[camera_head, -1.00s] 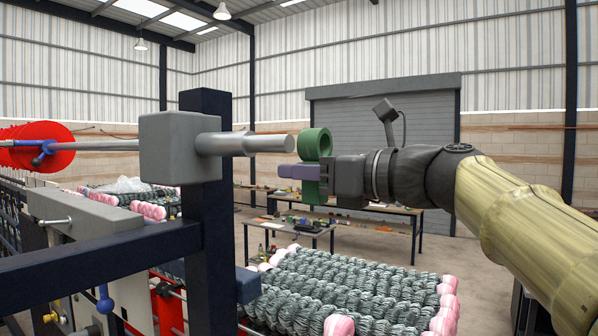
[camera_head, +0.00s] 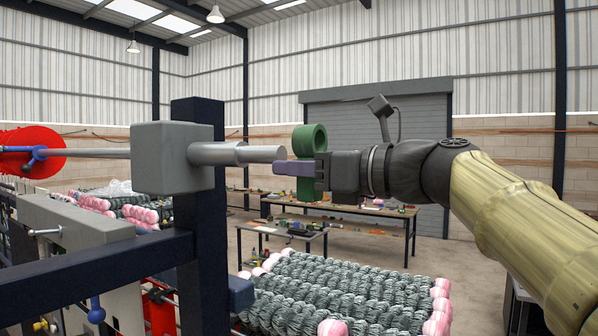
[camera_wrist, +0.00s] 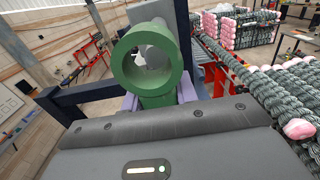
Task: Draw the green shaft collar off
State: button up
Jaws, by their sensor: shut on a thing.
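The green shaft collar (camera_head: 309,139) is a ring with a block-like tab below it, held at the end of my arm. My gripper (camera_head: 298,169) is shut on the tab, with its purple fingers on either side. The grey stepped shaft (camera_head: 240,154) sticks out to the right from a grey block (camera_head: 172,158) on a dark post. The collar is off the shaft, just right of its free end, with a small gap. In the wrist view the collar (camera_wrist: 146,66) faces the camera, and the shaft's end shows through its hole.
A dark blue frame (camera_head: 195,230) stands left of the collar. Rolls of grey mesh with pink ends (camera_head: 345,290) are stacked below. A workbench (camera_head: 350,224) stands behind. The air right of the shaft's end is free apart from my arm.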

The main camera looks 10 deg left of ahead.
aim_at(299, 128)
jog(key=shift+r, duration=2.95)
